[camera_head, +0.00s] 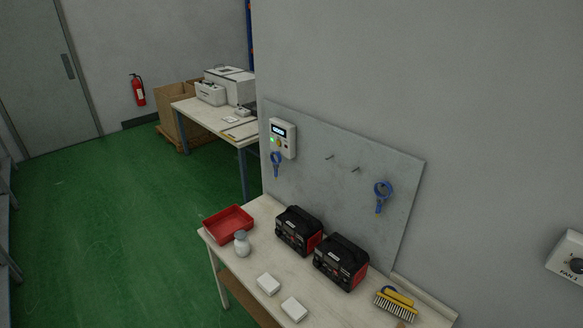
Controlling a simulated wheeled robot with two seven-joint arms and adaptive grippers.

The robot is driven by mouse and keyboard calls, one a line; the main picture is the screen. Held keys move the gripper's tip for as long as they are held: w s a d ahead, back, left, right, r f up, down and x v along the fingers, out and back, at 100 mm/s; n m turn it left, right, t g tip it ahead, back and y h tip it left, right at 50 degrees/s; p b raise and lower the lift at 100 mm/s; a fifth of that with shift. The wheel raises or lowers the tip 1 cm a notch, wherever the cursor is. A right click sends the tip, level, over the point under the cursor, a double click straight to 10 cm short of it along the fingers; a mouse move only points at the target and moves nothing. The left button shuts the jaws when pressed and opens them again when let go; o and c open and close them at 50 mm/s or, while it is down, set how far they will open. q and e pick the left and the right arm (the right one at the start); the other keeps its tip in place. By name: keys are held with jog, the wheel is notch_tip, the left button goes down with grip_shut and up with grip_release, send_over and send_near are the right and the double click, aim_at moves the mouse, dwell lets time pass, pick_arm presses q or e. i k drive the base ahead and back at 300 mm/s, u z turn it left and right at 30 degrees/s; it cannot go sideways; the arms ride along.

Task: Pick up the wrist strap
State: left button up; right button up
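Two blue looped items that look like wrist straps hang on the grey wall panel (335,175). One blue strap (276,163) hangs at the left, just below a white box with a lit display (282,139). The other blue strap (381,196) hangs at the right of the panel, above the workbench. Neither of my grippers is in view.
The workbench (259,222) below carries a red tray (228,223), a small grey-white jar (242,243), two black-and-red units (298,230), two white blocks (268,284) and a yellow-blue brush (396,302). Green floor (110,230) at the left is clear.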

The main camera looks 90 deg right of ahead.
aim_at(276, 165)
jog(key=z, duration=1.7)
